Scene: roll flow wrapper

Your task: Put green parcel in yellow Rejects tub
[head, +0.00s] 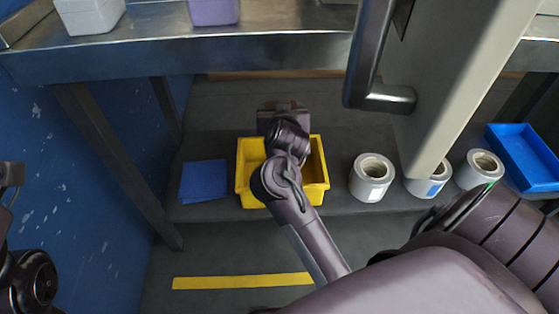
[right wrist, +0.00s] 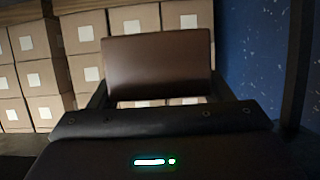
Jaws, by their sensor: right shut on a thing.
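The yellow tub (head: 242,186) stands on the dark lower shelf in the head view. My right arm reaches across it, and my right gripper (head: 283,112) is at or above its far rim. In the right wrist view my right gripper (right wrist: 158,102) is shut on a brown, flat-faced parcel (right wrist: 158,66). No green surface shows on it, and no other parcel that is clearly green is in view. My arm hides much of the tub's inside. Part of my left arm, perhaps its gripper (head: 11,176), shows at the left edge; its jaws are unclear.
A blue flat square (head: 203,181) lies left of the tub. Several silver rolls (head: 371,178) and a blue tray (head: 525,157) are to the right. A metal table (head: 290,45) overhangs the shelf, with a leg at left. Stacked cartons (right wrist: 85,33) show in the wrist view.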

